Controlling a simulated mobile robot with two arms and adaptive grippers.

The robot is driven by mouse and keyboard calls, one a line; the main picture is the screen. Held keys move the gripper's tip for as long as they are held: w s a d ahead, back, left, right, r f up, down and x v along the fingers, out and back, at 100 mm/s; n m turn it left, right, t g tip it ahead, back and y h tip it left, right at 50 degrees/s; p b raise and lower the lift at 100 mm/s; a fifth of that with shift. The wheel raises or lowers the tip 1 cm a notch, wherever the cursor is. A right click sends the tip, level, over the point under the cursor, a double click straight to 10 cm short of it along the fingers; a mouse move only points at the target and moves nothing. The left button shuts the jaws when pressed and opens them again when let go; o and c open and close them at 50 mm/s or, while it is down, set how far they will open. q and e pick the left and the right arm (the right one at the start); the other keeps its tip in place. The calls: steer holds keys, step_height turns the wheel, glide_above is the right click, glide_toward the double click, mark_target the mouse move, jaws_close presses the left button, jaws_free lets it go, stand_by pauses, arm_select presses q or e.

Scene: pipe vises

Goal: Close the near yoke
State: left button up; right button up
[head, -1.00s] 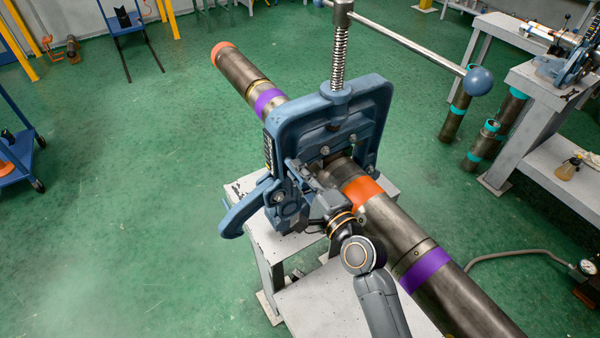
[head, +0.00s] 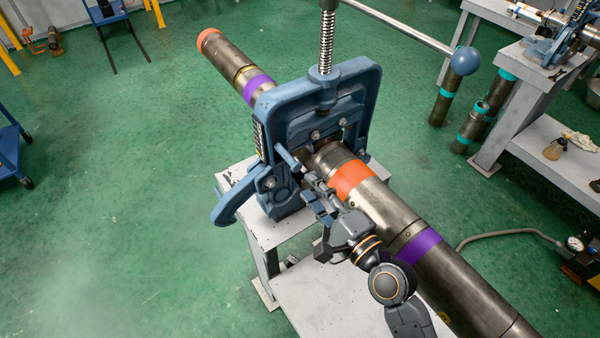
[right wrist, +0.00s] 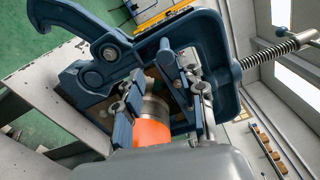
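The near yoke (head: 325,97) is a blue frame standing over the pipe (head: 325,157), with a threaded screw (head: 327,42) rising from its top. Its left leg comes down at the vise base (head: 285,205); I cannot tell whether it is latched. A blue hook (head: 232,206) sticks out to the left, and it also shows in the right wrist view (right wrist: 92,24). A short blue pin (head: 288,156) juts from the left leg. My right gripper (head: 316,192) is open and empty beside the pipe, just in front of that leg. In the right wrist view its fingers (right wrist: 162,80) are apart. My left gripper is out of view.
A white stand (head: 335,290) carries the vise. The long bar with a ball end (head: 465,60) reaches out right from the screw. Teal-banded pipes (head: 470,128) and another bench (head: 550,150) stand at right.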

steer(key=shift+v, duration=1.25)
steer(key=d+f+n+g+h, duration=0.2)
steer(key=d+f, duration=0.1)
steer(key=f, duration=0.9)
steer(key=d+f+n+g+h, duration=0.1)
steer(key=d+f+h, duration=0.15)
steer(key=f, duration=0.95)
steer(key=s+d+f+n+g+h, duration=0.2)
steer(key=s+d+f, duration=0.15)
steer(key=f, duration=0.45)
steer(key=s+d+f+n+g+h, duration=0.1)
steer(key=s+d+f+n+g, duration=0.1)
steer(key=s+f, duration=0.45)
steer(key=s+d+f+n+g+h, duration=0.1)
steer(key=s+d+f+n+g, duration=0.2)
steer(key=s+f, duration=0.6)
steer(key=s+d+f+n+g+h, duration=0.2)
steer(key=s+d+f+n, duration=0.3)
steer(key=s, duration=1.2)
step_height(320, 180, down, 4)
steer(key=d+g, duration=0.1)
steer(key=d, duration=0.2)
steer(key=shift+f, duration=0.15)
